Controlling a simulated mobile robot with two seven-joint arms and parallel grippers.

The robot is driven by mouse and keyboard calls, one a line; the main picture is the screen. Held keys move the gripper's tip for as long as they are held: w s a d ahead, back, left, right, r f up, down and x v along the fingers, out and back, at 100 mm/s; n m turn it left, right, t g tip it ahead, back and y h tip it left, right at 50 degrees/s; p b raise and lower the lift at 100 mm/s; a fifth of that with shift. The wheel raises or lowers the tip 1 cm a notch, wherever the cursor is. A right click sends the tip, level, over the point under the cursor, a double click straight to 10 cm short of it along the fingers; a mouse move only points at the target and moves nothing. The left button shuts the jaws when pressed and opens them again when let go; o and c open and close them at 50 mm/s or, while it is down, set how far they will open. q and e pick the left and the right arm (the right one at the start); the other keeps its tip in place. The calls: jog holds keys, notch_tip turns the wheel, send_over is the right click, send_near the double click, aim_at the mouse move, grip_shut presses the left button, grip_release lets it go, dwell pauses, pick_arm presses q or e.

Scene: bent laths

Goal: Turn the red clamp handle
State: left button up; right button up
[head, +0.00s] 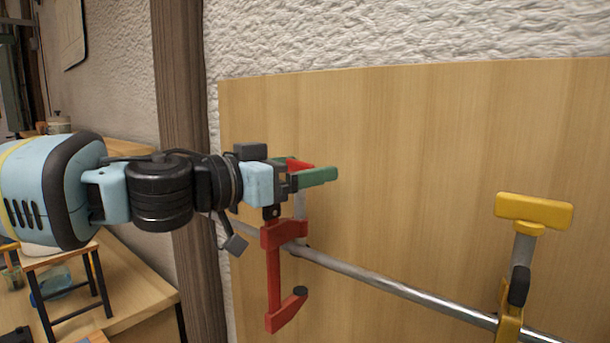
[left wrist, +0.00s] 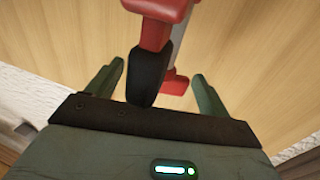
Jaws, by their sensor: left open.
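The red clamp (head: 272,275) hangs on a metal bar in front of a wooden panel in the head view. Its red handle (head: 299,165) shows only in part between and behind my left gripper's green fingers. My left gripper (head: 308,171) is open at the level of the handle, above the clamp body. In the left wrist view, the red handle (left wrist: 176,83) appears in the gap between the fingers of the gripper (left wrist: 157,86), partly hidden by the clamp's black part (left wrist: 147,76). Whether a finger touches it I cannot tell. My right gripper is out of view.
A yellow clamp (head: 533,211) stands on the same metal bar (head: 390,286) at the right. The wooden panel (head: 430,170) is close behind the clamps. A dark post (head: 180,90) and a wooden table (head: 140,285) are at the left.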

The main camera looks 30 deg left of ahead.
pick_arm(q)
jog(key=shift+w+d, duration=0.1)
jog(key=shift+w, duration=0.05)
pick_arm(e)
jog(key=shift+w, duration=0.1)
pick_arm(q)
jog(key=c, duration=1)
jog(key=shift+w+f+n+t+y+b, duration=0.15)
jog(key=shift+n+y+b, duration=0.3)
jog(key=shift+y, duration=0.25)
jog(key=shift+s+f+n+t+y+b, duration=0.15)
jog(key=shift+n+y+b, duration=0.3)
jog(key=shift+y, duration=0.25)
jog(key=shift+r+n+y+b, duration=0.2)
jog(key=shift+n+y+b, duration=0.15)
jog(key=shift+y, duration=0.25)
jog(key=o, duration=1)
jog(key=shift+r, duration=0.1)
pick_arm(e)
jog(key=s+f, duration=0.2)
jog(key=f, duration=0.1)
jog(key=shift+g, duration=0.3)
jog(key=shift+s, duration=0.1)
